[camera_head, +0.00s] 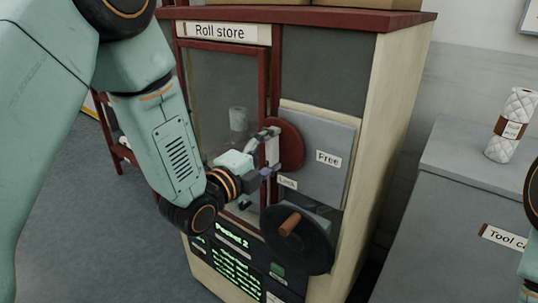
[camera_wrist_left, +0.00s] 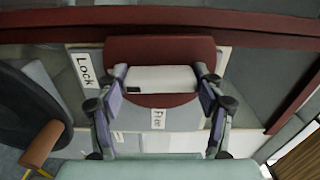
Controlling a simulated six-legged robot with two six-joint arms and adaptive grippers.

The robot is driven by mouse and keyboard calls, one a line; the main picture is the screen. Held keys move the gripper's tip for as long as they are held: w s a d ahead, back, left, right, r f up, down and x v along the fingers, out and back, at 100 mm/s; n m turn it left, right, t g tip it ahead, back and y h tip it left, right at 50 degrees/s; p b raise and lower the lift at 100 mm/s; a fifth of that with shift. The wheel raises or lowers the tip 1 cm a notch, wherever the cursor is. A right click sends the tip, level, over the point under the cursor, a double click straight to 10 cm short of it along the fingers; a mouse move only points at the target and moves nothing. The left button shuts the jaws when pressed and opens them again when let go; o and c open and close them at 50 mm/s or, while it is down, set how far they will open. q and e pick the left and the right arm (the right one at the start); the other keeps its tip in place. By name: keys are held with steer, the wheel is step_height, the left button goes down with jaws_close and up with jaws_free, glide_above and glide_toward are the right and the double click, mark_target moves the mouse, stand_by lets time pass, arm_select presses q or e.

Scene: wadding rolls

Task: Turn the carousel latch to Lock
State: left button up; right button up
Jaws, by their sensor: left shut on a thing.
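The carousel latch is a dark red disc (camera_head: 292,146) with a pale bar handle (camera_head: 272,150), on a grey plate (camera_head: 340,135) of the roll store. A Free label (camera_head: 328,158) is right of the disc and a Lock label (camera_head: 287,183) is below it. My left gripper (camera_head: 268,152) is shut on the pale handle. In the left wrist view the pale handle (camera_wrist_left: 155,80) lies between the two fingers, with the red disc (camera_wrist_left: 160,50) behind it. Which label the latch points to is unclear. My right gripper is out of view.
Below the latch is a black wheel (camera_head: 300,250) with a wooden knob (camera_head: 290,224). A lit display (camera_head: 232,262) reads Pocket 2. A framed glass door (camera_head: 222,90) is to the left. A grey tool cabinet (camera_head: 450,220) stands right, with a quilted roll (camera_head: 511,125) on top.

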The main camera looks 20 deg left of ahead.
mark_target(267, 153)
arm_select(q)
steer(key=shift+w+r+m, duration=0.2)
steer(key=shift+r+m, duration=0.15)
steer(key=shift+m, duration=0.05)
steer(key=o, duration=0.8)
steer(key=shift+o, duration=1.4)
steer(key=shift+w+d+f, duration=0.1)
steer(key=shift+d+f, duration=0.05)
steer(key=shift+o, duration=0.4)
steer(key=shift+f, duration=0.15)
steer(key=shift+s+a, duration=0.2)
steer(key=shift+s, duration=0.2)
steer(key=v, duration=0.5)
steer(key=shift+s+a, duration=0.2)
steer(key=shift+s, duration=0.55)
steer(key=shift+w+a, duration=0.1)
